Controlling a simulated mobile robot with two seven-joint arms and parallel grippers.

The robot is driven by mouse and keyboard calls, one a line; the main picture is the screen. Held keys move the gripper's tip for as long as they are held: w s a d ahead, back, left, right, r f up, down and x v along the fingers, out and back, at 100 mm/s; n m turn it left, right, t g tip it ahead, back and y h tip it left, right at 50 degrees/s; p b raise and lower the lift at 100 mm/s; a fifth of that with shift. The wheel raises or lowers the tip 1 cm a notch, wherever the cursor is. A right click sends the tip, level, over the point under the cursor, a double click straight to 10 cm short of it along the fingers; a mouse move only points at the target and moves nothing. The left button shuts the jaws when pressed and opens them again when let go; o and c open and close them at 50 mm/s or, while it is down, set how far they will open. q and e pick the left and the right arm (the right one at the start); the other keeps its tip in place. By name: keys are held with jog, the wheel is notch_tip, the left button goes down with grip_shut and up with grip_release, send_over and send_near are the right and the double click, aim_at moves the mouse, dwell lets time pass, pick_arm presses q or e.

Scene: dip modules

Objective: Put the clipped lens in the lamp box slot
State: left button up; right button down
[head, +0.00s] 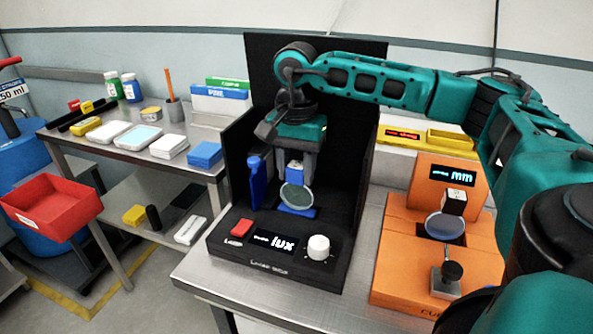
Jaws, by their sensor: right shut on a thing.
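The lamp box (320,268) is the black housing with tall dark walls, a "lux" display, a red button and a white knob. The clipped lens (297,196) is a round greenish disc inside the box. A small blue and white clip (295,170) shows above it. My right gripper (296,158) reaches in from above and is shut on the clip, with the lens below the fingers. A blue base (297,212) lies directly under the lens; I cannot tell whether the lens touches it or is seated. My left gripper is out of view.
An orange device (410,260) with an "mm" display and another round lens (445,227) stands at right. A blue upright part (256,182) is close left of the gripper. A red bin (50,205) and a cluttered side table (125,155) are at left.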

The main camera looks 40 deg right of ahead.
jog(key=shift+f, duration=0.25)
jog(key=shift+f, duration=0.25)
jog(key=c, duration=0.6)
grip_release()
jog(key=shift+r, duration=0.1)
notch_tip(320, 180, up, 12)
jog(key=shift+r+p, duration=0.15)
jog(key=shift+p, duration=0.15)
